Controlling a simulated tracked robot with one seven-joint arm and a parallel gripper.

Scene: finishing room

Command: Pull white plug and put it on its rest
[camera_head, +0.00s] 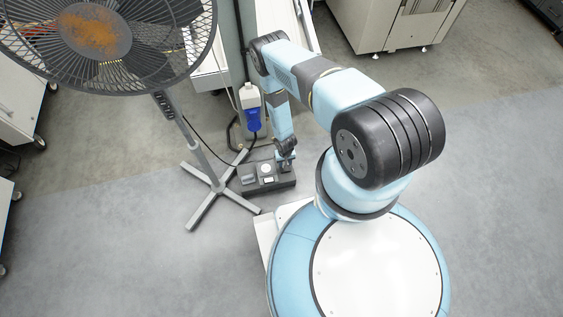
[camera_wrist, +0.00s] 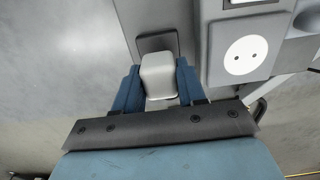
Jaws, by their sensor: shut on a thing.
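The white plug (camera_wrist: 159,74) is between the blue fingers of my gripper (camera_wrist: 157,88) in the wrist view. My gripper is shut on it. The plug's far end overlaps a dark square recess or pad (camera_wrist: 172,38) on a grey surface; I cannot tell whether it touches it. To its right, a round white socket (camera_wrist: 246,55) with two holes is empty. In the head view, my gripper (camera_head: 287,160) is low over the right end of the dark grey socket block (camera_head: 268,187), and the plug cannot be made out there. The socket also shows on that block (camera_head: 266,168).
A large black fan (camera_head: 95,40) stands at left, its grey crossed feet (camera_head: 207,208) close to the block. A light cabinet (camera_head: 385,25) stands at the back. Floor at front left is clear.

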